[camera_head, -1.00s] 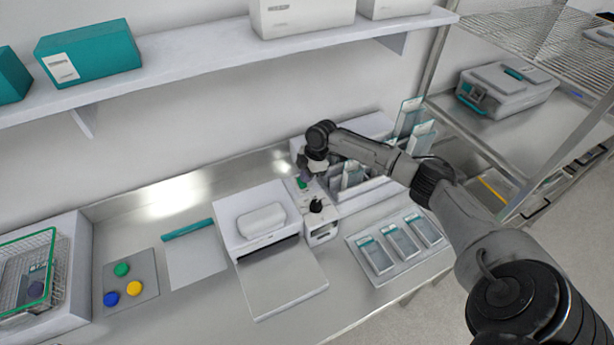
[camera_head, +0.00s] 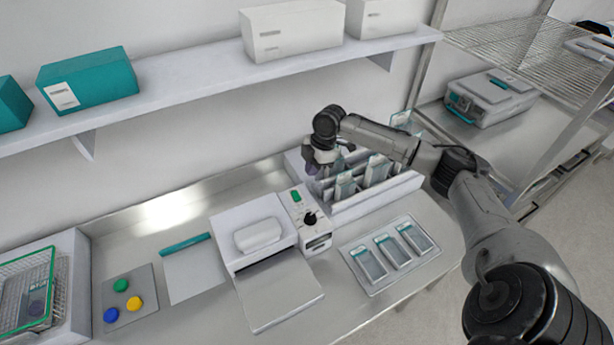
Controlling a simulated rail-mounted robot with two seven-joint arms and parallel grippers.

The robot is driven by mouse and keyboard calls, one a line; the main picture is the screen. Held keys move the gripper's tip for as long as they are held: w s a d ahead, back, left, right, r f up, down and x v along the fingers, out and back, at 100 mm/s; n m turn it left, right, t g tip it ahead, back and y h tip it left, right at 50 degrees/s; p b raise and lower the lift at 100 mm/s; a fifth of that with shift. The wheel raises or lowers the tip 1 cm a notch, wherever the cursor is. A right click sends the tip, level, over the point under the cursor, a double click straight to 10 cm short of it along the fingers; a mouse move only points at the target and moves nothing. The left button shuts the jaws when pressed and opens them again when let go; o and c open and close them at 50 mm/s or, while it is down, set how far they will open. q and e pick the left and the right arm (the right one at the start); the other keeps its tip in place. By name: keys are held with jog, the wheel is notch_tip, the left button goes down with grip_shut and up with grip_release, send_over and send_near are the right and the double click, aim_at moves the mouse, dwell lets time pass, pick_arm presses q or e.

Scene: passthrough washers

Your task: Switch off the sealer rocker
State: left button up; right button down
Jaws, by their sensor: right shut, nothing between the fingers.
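The white sealer (camera_head: 251,222) stands on the steel counter, with a flat grey plate at its front. Its narrow control panel (camera_head: 299,208) is on its right side. The panel carries a green rocker (camera_head: 295,196) near the back and a black knob (camera_head: 310,218) in front of it. Whether the rocker is on or off is too small to tell. My right gripper (camera_head: 312,170) is shut and empty, pointing down above and behind the panel, a little right of the rocker and apart from it. My left gripper is not in view.
A white rack (camera_head: 378,198) with several pouches stands right of the panel, close under my right arm. A tray (camera_head: 378,283) with three pouches lies in front. Left are a teal-edged sheet (camera_head: 196,275), a mat with three coloured discs, and a wire basket (camera_head: 25,290). A shelf (camera_head: 200,92) runs above.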

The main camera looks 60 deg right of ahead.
jog(key=shift+s+r, duration=0.3)
jog(key=shift+r, duration=0.35)
dwell(0.4)
